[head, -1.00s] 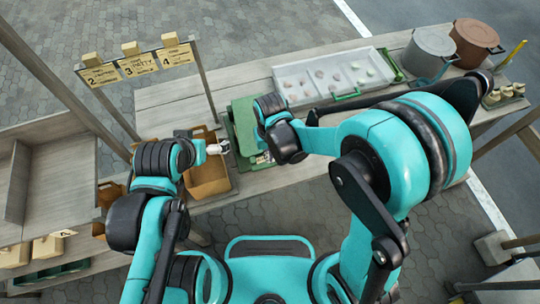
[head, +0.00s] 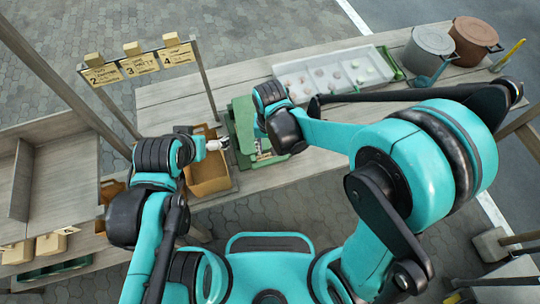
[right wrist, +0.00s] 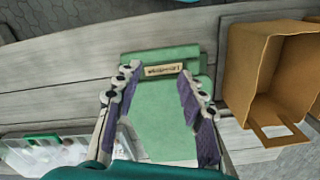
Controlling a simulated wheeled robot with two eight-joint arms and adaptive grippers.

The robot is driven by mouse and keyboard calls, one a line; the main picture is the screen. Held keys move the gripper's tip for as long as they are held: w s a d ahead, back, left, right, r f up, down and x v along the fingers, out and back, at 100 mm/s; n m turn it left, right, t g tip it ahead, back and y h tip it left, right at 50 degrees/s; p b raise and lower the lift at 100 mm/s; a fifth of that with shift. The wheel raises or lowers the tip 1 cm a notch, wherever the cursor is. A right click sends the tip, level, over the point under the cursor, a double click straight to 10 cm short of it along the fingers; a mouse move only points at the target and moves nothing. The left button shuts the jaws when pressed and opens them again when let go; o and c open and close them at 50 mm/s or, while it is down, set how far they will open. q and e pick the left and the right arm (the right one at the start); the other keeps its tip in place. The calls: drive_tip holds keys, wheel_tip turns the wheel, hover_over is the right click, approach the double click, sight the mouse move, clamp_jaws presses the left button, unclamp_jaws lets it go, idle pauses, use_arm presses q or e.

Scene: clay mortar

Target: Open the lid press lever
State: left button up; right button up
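The green press (head: 243,118) stands on the wooden counter, partly hidden by my right wrist in the head view. In the right wrist view its green top (right wrist: 160,115) and a raised green bar with a small printed label (right wrist: 164,69) show. I cannot tell which part is the lid press lever. My right gripper (right wrist: 158,80) is open, its purple-padded fingers apart over the press with nothing visible between them. Whether they touch it is unclear. My left gripper (head: 216,145) is at the press's left, above a brown box; its finger opening is too small to tell.
The open brown box (head: 207,178) stands left of the press and also shows in the right wrist view (right wrist: 262,75). A clear-topped tray (head: 335,75) with several small pieces lies to the right. Grey (head: 428,52) and brown (head: 474,42) pots stand at the far right.

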sight(270, 161)
drive_tip(key=m+b, duration=0.2)
drive_tip(key=m, duration=0.7)
drive_tip(key=shift+b, duration=0.4)
drive_tip(key=m, duration=0.2)
drive_tip(key=m+b, duration=0.1)
drive_tip(key=m, duration=0.1)
drive_tip(key=shift+s+r+m, duration=0.1)
drive_tip(key=shift+r+m, duration=0.1)
drive_tip(key=shift+m, duration=0.1)
drive_tip(key=shift+f, duration=0.1)
wheel_tip(270, 161, down, 8)
drive_tip(key=b, duration=0.3)
drive_tip(key=shift+r, duration=0.25)
clamp_jaws()
